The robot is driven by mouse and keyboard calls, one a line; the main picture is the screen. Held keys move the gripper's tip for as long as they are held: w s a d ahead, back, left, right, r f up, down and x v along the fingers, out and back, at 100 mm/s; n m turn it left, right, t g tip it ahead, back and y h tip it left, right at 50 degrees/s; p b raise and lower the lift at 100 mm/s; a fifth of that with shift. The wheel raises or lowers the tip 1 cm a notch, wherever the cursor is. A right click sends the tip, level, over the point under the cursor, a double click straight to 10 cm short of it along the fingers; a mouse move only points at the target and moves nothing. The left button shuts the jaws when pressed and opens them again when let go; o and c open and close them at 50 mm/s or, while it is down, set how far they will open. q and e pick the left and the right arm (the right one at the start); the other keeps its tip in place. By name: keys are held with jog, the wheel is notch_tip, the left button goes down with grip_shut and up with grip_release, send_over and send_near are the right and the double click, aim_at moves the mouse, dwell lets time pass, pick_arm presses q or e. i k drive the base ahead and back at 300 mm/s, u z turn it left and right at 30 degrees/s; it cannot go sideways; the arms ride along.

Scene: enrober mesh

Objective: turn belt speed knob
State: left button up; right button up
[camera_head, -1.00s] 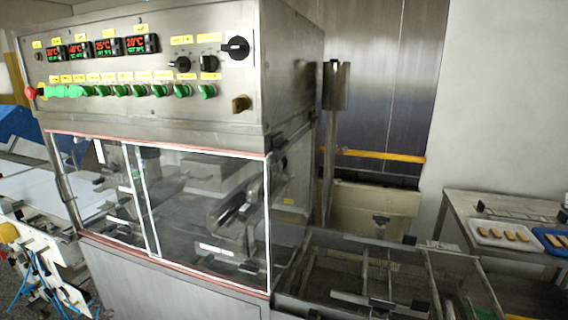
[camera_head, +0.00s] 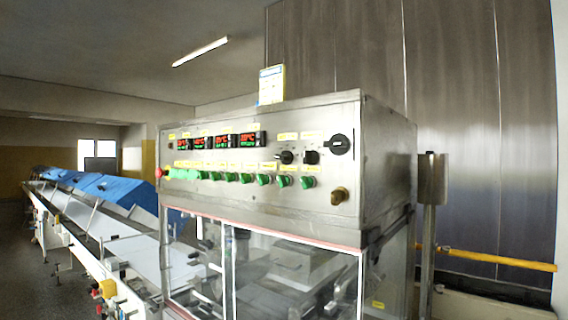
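The machine's steel control panel (camera_head: 262,190) fills the middle of the head view. Two black knobs sit side by side on its upper right, a left one (camera_head: 286,157) and a right one (camera_head: 311,157). A larger round black rotary switch (camera_head: 339,145) is at their right. The yellow labels above them are too small to read, so I cannot tell which one is the belt speed knob. A brass-coloured knob (camera_head: 339,195) is lower right, below a row of green knobs (camera_head: 246,178). Neither of my grippers is in view.
Red digital displays (camera_head: 222,141) line the panel's upper left, and a red button (camera_head: 159,172) is at its left edge. Clear guard windows (camera_head: 290,270) are below. A long conveyor (camera_head: 130,250) with blue covers runs left. A yellow rail (camera_head: 500,260) and post (camera_head: 430,220) stand right.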

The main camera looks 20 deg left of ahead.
aim_at(286, 157)
jog(key=k, duration=1.2)
jog(key=z, duration=0.8)
jog(key=i, duration=0.95)
jog(key=u, duration=0.6)
jog(key=i, duration=0.8)
jog(key=u, duration=0.9)
